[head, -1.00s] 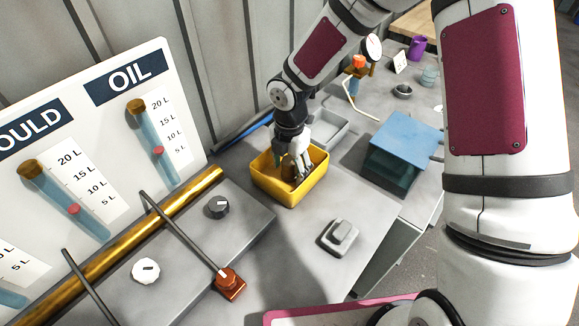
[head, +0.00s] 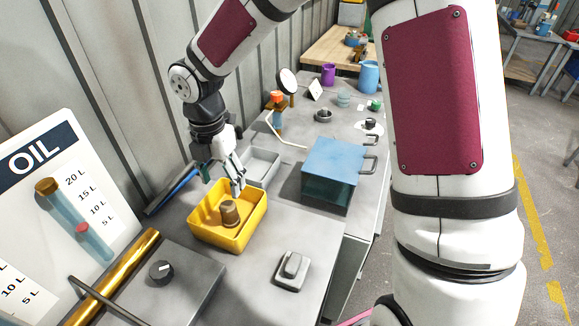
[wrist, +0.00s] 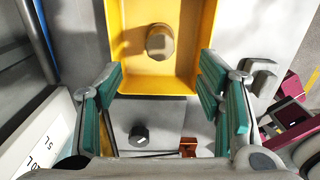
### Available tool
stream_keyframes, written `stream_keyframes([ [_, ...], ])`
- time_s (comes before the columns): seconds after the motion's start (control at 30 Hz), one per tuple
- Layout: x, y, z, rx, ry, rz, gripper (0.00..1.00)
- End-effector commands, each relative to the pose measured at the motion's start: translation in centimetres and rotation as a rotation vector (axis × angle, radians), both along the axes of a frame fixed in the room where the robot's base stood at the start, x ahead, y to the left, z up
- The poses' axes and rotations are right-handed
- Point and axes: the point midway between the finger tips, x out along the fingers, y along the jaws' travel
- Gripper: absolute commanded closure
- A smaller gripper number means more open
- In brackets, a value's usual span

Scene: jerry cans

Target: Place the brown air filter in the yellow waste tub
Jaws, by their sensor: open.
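The brown air filter (head: 230,213) stands upright inside the yellow waste tub (head: 258,226), on its floor. In the wrist view the filter (wrist: 160,43) shows from above, inside the tub (wrist: 190,84), apart from the tub's walls. My gripper (head: 237,182) is above the back part of the tub, clear of the filter. In the wrist view its teal-padded fingers (wrist: 166,95) are spread wide with nothing between them.
A grey tray (head: 262,166) stands behind the tub, and a blue-topped box (head: 335,160) to its right. A grey switch block (head: 292,268) lies in front on the right. A grey panel with a black knob (head: 161,272) is at front left.

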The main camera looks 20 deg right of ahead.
Motion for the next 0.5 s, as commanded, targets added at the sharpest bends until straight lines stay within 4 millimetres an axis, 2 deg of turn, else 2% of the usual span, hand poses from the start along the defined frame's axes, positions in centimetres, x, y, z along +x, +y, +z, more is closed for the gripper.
stream_keyframes([
  [0.17,-0.9,-1.7,2.1,-0.042,-0.034,-0.143,0.39],
  [0.37,-4.0,-5.8,7.4,-0.097,-0.138,-0.562,0.39],
  [0.5,-7.0,-8.5,11.0,-0.084,-0.219,-0.893,0.39],
])
